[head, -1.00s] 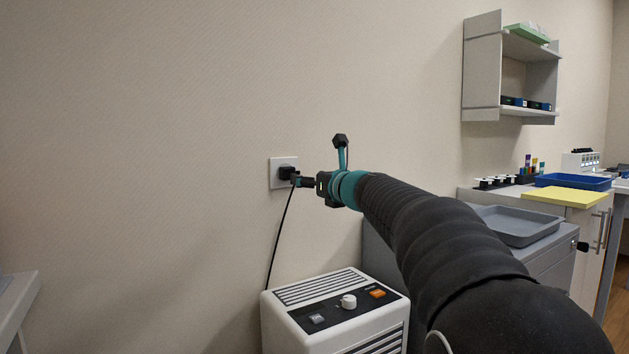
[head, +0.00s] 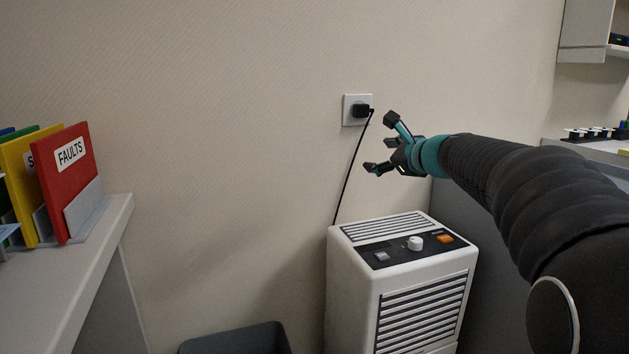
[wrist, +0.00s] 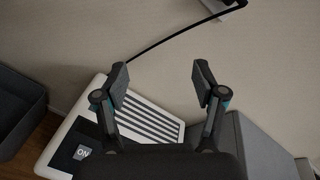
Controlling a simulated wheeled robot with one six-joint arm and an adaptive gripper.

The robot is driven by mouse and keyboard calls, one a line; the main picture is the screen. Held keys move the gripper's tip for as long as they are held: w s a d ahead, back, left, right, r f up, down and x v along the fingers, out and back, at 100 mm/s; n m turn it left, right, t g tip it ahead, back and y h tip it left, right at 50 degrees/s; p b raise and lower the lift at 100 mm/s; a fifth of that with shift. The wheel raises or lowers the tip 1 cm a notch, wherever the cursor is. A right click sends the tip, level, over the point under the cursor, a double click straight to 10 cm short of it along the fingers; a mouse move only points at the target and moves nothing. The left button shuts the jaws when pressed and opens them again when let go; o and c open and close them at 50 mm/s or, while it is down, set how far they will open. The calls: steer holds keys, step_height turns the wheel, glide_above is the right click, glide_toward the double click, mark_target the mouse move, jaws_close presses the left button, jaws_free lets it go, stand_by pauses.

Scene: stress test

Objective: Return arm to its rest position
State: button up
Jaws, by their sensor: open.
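My gripper (head: 378,146) is at the end of my black-sleeved arm, with its fingers apart and nothing between them. In the wrist view my gripper (wrist: 162,82) shows both fingers spread over the white heater-like unit. The black plug (head: 361,111) sits in the white wall socket (head: 349,117), up and left of my gripper and apart from it. A black cord (head: 350,176) runs from the plug down behind the white unit (head: 348,285).
The unit stands below my gripper, with a knob (head: 415,243) and an orange switch (head: 445,239) on top. A dark bin (head: 236,341) is on the floor. Binders (head: 65,180) stand on a shelf (head: 100,232) at left. A grey cabinet (head: 492,240) is behind my arm.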

steer(key=s+a+f+n+g+h+p, duration=0.15)
steer(key=s+f+n+g, duration=0.25)
steer(key=s+f+n, duration=0.5)
steer(key=s+a+f+n+g+h+p, duration=0.1)
steer(key=s+a+f+n+g, duration=0.15)
steer(key=s+f+n, duration=0.6)
steer(key=s+d+r+n+g+h+p, duration=0.1)
steer(key=s+n+p, duration=0.5)
steer(key=s, duration=1.7)
steer(key=d+g+h, duration=0.1)
steer(key=h, duration=0.1)
steer(key=shift+s+r+h, duration=0.3)
steer(key=shift+s+h, duration=0.05)
steer(key=shift+d, duration=0.1)
